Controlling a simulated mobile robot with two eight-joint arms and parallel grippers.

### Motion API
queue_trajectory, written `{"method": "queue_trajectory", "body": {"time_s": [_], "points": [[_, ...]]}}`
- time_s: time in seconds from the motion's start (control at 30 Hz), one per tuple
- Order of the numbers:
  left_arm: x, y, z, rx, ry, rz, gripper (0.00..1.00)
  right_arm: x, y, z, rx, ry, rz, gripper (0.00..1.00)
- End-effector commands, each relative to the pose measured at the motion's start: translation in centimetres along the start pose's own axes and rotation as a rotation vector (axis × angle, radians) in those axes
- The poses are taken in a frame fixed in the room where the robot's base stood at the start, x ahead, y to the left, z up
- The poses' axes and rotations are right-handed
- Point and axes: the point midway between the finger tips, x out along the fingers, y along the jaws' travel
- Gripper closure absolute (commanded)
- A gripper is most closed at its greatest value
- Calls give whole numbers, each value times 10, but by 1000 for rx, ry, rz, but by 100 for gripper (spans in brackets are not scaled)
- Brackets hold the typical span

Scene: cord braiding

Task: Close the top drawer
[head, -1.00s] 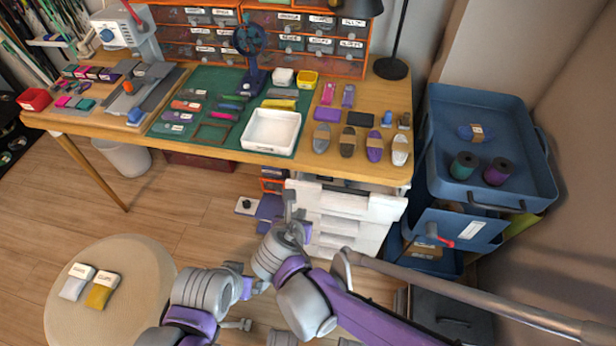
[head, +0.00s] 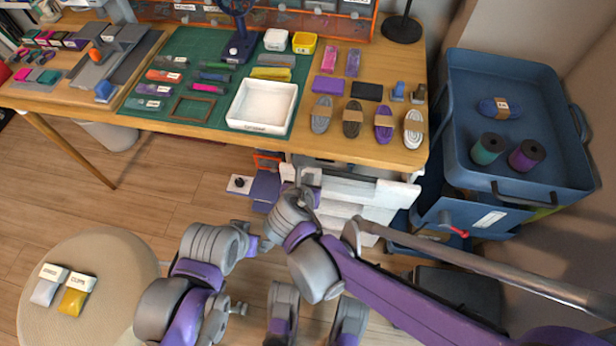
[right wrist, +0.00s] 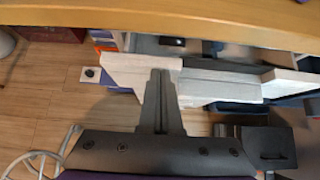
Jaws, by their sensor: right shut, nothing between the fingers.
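The white drawer unit (head: 385,196) stands under the right part of the table. Its top drawer (head: 335,168) looks partly pulled out below the table edge, with a grey inside showing. In the right wrist view the white drawer front (right wrist: 132,75) lies under the table edge. My right gripper (head: 308,184) is shut and empty at the left part of the drawer front. In the right wrist view its fingertips (right wrist: 161,72) overlap the white front; I cannot tell whether they touch. My left arm shows at lower middle, but its fingers cannot be made out.
The wooden table (head: 340,148) overhangs the drawers and carries a white tray (head: 262,106) and several cord bundles. A blue trolley (head: 535,95) stands to the right. A round pouf (head: 105,265) is at left.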

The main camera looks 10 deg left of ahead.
Motion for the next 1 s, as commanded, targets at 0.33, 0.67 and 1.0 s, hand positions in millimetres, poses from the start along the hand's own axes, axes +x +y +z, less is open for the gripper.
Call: {"method": "queue_trajectory", "body": {"time_s": [0.33, 0.67, 1.0], "points": [[0, 0, 1, 0, 0, 0, 1, 1, 0, 1, 0, 0, 0, 100], [3, 0, 1, 0, -1, 0, 1, 20, 0, 18, -1, 0, 0, 100], [2, 0, 1, 0, -1, 0, 1, 18, 0, 16, 0, 0, 0, 100]]}}
